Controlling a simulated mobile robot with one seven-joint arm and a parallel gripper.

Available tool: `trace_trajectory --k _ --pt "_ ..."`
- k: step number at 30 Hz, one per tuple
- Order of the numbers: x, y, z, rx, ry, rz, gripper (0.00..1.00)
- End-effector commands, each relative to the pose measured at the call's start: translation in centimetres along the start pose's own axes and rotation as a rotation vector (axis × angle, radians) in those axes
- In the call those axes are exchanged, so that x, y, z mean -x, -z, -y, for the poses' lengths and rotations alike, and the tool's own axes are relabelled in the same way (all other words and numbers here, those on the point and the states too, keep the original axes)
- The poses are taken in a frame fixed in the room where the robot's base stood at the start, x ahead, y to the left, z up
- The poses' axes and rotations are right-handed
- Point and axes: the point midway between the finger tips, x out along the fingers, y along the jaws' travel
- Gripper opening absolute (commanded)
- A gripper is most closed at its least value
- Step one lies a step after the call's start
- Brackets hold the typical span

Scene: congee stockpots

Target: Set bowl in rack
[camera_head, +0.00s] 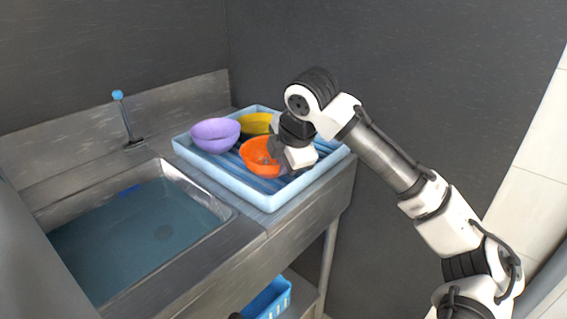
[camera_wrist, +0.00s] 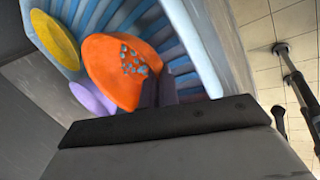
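An orange bowl (camera_head: 258,157) is tilted over the blue rack (camera_head: 266,197), its open side partly toward the head camera. It also shows in the wrist view (camera_wrist: 108,72), with pale blue-grey patches on its surface. My gripper (camera_head: 278,155) is at the bowl's right side; in the wrist view its two dark fingers (camera_wrist: 157,90) are close together at the bowl's edge, seemingly pinching its rim. Whether the bowl touches the rack floor is hidden. A purple bowl (camera_head: 215,135) and a yellow bowl (camera_head: 255,123) stand in the rack to the left and behind.
A sink (camera_head: 130,240) filled with water lies left of the rack, with a blue-topped tap (camera_head: 122,115) behind it. Dark walls stand close behind. A blue basket (camera_head: 268,298) is on the shelf below. Some slatted floor of the rack is bare around the bowls.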

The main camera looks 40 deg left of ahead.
Motion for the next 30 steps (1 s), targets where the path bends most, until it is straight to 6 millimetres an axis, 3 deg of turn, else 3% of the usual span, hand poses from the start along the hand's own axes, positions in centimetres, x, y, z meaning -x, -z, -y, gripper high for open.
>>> trace_trajectory --k 6,11,21,26,30 --pt "-0.3 0.0 0.1 0.000 0.000 -0.001 0.00" --pt "-0.2 0.0 0.1 0.000 0.000 0.000 0.23" --pt "0.1 0.0 -0.1 0.000 0.000 0.001 0.24" --pt "2.1 0.0 -0.1 0.000 -0.002 0.001 0.24" --pt "5.1 0.0 -0.2 0.000 -0.003 0.001 0.24"
